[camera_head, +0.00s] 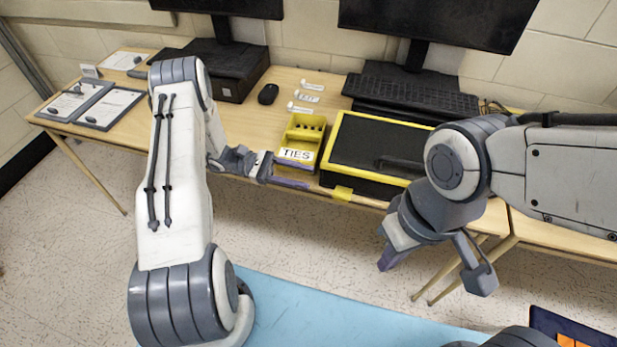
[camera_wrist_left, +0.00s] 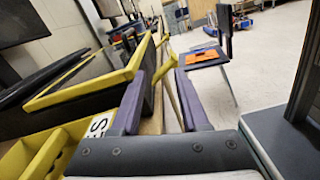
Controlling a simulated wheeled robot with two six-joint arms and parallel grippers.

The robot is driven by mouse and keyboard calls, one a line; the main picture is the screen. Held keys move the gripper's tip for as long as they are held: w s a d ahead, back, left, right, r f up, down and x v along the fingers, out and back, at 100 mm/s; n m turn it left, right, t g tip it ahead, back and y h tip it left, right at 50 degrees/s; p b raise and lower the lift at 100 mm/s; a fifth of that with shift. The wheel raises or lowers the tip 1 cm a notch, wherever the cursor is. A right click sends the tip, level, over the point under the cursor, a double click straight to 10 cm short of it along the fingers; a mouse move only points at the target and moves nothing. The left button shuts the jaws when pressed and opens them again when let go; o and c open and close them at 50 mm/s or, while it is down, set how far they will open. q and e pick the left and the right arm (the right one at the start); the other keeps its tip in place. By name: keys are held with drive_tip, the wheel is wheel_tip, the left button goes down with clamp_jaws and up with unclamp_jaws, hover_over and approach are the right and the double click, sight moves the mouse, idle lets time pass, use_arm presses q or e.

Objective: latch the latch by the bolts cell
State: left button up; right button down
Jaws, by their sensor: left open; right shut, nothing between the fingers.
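A black box with a yellow-rimmed lid (camera_head: 379,143) stands at the table's front edge; its lid looks down. A small yellow tab (camera_head: 342,192), which looks like a latch, hangs at the box's lower front left corner. I see no label for bolts. My left gripper (camera_head: 298,174) is open and empty, in front of the yellow bin and left of the tab. In the left wrist view its two purple fingers (camera_wrist_left: 165,98) stand apart, with the lid's yellow rim (camera_wrist_left: 90,92) to their left. My right gripper (camera_head: 388,260) is shut and empty, in front of and below the box.
A yellow bin (camera_head: 301,141) labelled TIES sits left of the box. Behind are a keyboard (camera_head: 412,94), a mouse (camera_head: 268,94), small white labels (camera_head: 305,97) and monitors. Clipboards (camera_head: 90,104) lie at the left.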

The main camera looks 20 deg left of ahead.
idle(0.4)
use_arm(q)
drive_tip(key=s+d+r+m+g+y+p, duration=0.3)
drive_tip(key=s+d+r+m+g+y, duration=0.4)
drive_tip(key=s+d+r+m+y, duration=0.3)
drive_tip(key=s+d+r+m+t+y+p, duration=0.2)
drive_tip(key=s+r+m+t+y, duration=0.4)
drive_tip(key=s+r+m, duration=0.4)
drive_tip(key=shift+s+r+m+y, duration=0.15)
drive_tip(key=shift+s+m+y, duration=0.55)
drive_tip(key=shift+s, duration=0.45)
drive_tip(key=shift+s+a+r+m+t, duration=0.15)
drive_tip(key=shift+m+t, duration=0.15)
drive_tip(key=shift+m, duration=0.2)
drive_tip(key=shift+c, duration=0.3)
drive_tip(key=shift+s, duration=0.1)
clamp_jaws()
drive_tip(key=shift+a, duration=0.1)
